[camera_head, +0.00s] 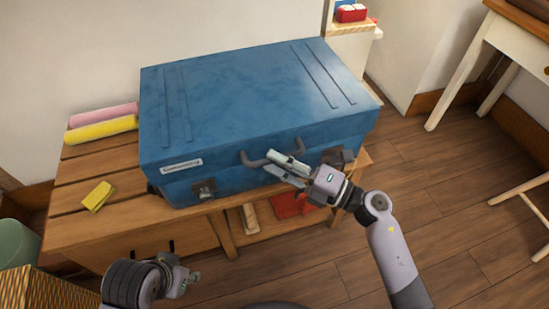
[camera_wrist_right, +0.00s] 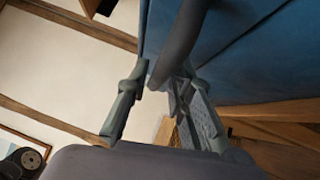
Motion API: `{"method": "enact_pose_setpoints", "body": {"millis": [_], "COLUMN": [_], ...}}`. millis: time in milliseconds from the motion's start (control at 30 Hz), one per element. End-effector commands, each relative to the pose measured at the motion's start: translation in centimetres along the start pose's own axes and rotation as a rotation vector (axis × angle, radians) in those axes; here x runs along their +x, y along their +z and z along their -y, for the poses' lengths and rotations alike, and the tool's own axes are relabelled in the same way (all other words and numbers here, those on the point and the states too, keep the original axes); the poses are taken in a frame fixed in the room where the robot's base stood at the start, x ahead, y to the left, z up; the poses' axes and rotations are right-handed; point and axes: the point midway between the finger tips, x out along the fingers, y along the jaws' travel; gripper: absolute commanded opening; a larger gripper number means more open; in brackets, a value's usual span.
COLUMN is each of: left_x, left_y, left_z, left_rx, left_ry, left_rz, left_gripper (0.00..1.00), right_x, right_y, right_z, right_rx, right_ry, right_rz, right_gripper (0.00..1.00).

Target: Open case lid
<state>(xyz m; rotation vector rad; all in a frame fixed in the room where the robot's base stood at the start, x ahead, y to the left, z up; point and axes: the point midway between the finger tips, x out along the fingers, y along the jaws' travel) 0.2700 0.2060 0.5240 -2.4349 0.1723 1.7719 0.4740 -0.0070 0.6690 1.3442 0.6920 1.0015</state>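The blue case (camera_head: 245,95) lies flat on a wooden bench, its lid down. A grey handle (camera_head: 256,160) is on its front side, with a latch (camera_head: 204,188) to the left and a dark latch (camera_head: 338,156) to the right. My right gripper (camera_head: 280,168) is at the handle, its fingers apart. In the right wrist view the handle (camera_wrist_right: 183,42) comes down between the two fingers (camera_wrist_right: 160,88); whether they touch it is unclear. My left gripper (camera_head: 188,281) is low in front of the bench, away from the case; its fingers are too small to read.
The wooden bench (camera_head: 75,205) carries a pink roll (camera_head: 104,114), a yellow roll (camera_head: 100,129) and a yellow cloth-like item (camera_head: 97,195) left of the case. A red item (camera_head: 290,205) is on the lower shelf. A woven basket (camera_head: 45,290) stands front left.

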Motion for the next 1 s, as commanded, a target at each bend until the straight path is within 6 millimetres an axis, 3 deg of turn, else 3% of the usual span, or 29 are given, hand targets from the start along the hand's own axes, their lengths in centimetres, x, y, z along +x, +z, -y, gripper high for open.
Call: {"method": "enact_pose_setpoints", "body": {"millis": [133, 433, 733, 1000], "left_x": [0.04, 0.05, 0.05, 0.06], "left_y": [0.01, 0.01, 0.01, 0.01], "left_z": [0.00, -0.01, -0.01, -0.01], "left_rx": [0.000, 0.000, 0.000, 0.000], "left_ry": [0.000, 0.000, 0.000, 0.000], "left_rz": [0.000, 0.000, 0.000, 0.000], "left_gripper": [0.35, 0.35, 0.35, 0.35], "right_x": [0.97, 1.12, 1.09, 1.07], "right_y": [0.03, 0.00, 0.00, -0.01], "right_z": [-0.05, -0.03, -0.02, -0.01], "right_rx": [0.000, 0.000, 0.000, 0.001], "right_ry": [0.001, 0.000, 0.000, 0.000], "right_rz": [0.000, 0.000, 0.000, 0.000], "right_gripper": [0.21, 0.21, 0.01, 0.00]}}
